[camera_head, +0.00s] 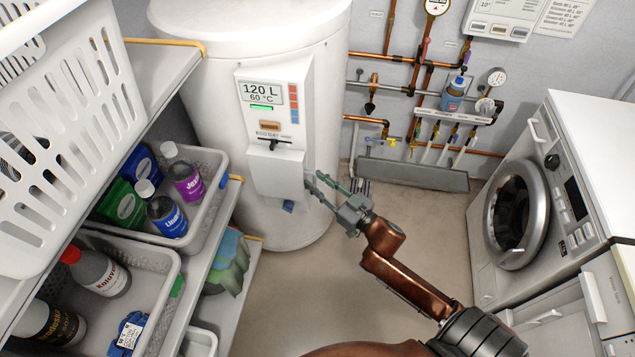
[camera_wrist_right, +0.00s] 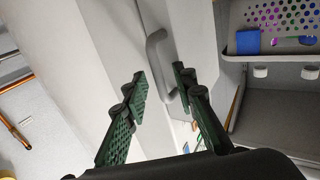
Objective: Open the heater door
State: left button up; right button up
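The heater (camera_head: 247,50) is a tall white cylinder with a control panel reading 120 L, 60 °C. Its door (camera_head: 275,173) is the white box front below the display and looks closed. A grey bar handle (camera_wrist_right: 153,50) stands on the door's edge in the right wrist view; in the head view it is small and partly hidden by the fingers. My right gripper (camera_head: 318,182) is open at the door's right edge. In the wrist view its green fingers (camera_wrist_right: 160,80) lie either side of the handle's lower end; I cannot tell whether they touch it. My left gripper is not in view.
A shelf unit with a white basket (camera_head: 60,120) and bins of bottles (camera_head: 167,213) stands left of the heater. Copper pipes (camera_head: 388,75) and gauges line the back wall. A washing machine (camera_head: 545,190) stands at right. The floor between is clear.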

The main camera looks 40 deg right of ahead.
jog(key=shift+c, duration=0.7)
grip_shut()
